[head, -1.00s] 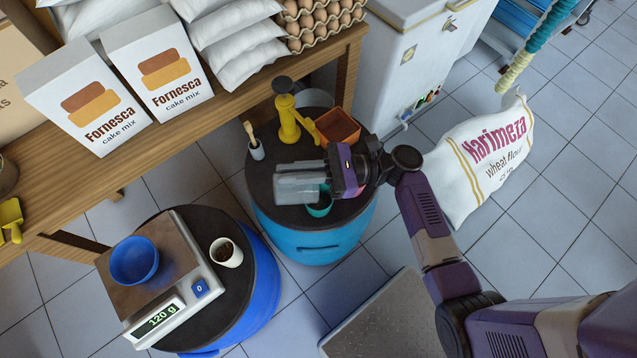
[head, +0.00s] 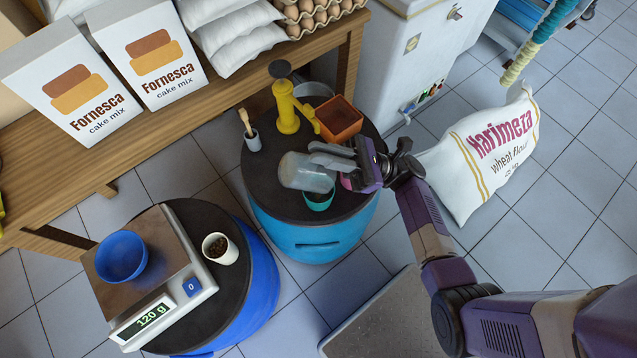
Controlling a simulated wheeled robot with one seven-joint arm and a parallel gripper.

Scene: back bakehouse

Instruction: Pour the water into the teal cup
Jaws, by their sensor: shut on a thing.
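The teal cup (head: 319,201) stands near the front edge of the dark top of the light blue drum (head: 270,184). The vessel hides part of the cup's rim. I cannot make out how much water is in the vessel or in the cup.
The blue drum (head: 265,290) carries a scale (head: 130,330) with a blue bowl (head: 121,258), and a white cup (head: 220,248).

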